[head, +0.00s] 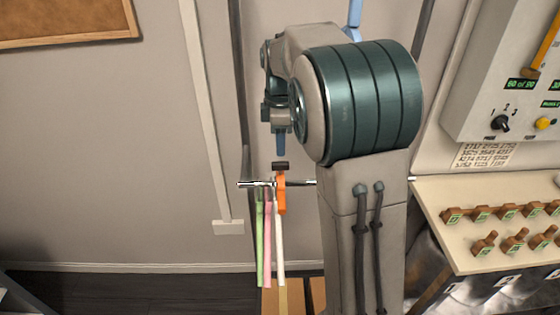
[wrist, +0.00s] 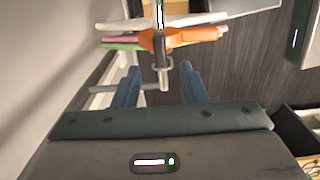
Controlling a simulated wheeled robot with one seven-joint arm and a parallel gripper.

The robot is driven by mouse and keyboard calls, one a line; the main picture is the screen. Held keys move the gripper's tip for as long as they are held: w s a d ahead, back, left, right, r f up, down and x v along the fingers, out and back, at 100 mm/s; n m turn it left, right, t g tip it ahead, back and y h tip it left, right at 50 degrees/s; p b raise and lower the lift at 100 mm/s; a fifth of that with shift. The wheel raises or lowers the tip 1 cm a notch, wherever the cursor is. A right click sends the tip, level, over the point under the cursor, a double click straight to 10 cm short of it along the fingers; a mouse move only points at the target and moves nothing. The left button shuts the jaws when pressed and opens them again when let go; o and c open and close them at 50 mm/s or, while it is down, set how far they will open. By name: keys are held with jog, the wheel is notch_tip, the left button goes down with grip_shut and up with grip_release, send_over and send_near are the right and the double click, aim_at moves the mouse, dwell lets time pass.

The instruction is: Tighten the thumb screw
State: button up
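A chrome rail (head: 252,184) runs across in the head view. An orange piece (head: 281,195) hangs at it, with a small dark knob-like part (head: 280,165) just above, perhaps the thumb screw; I cannot tell surely. My gripper (head: 281,148) points down above this dark part; a gap between them is hard to judge. In the wrist view my gripper (wrist: 160,68) has its two blue fingers wide apart. The orange piece (wrist: 155,40) shows beyond them, and a grey rod end with a ring (wrist: 163,72) lies between the finger lines, not visibly touched.
Green (head: 260,240), pink (head: 268,240) and white (head: 280,245) strips hang from the rail. A shelf (head: 470,195) with several brown pegs stands right, under a panel (head: 500,60) with a dial. The wall is behind, with open floor at lower left.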

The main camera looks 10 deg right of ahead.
aim_at(280, 162)
notch_tip(280, 162, down, 8)
jog(key=shift+r+p, duration=0.2)
jog(key=shift+p, duration=0.25)
grip_shut()
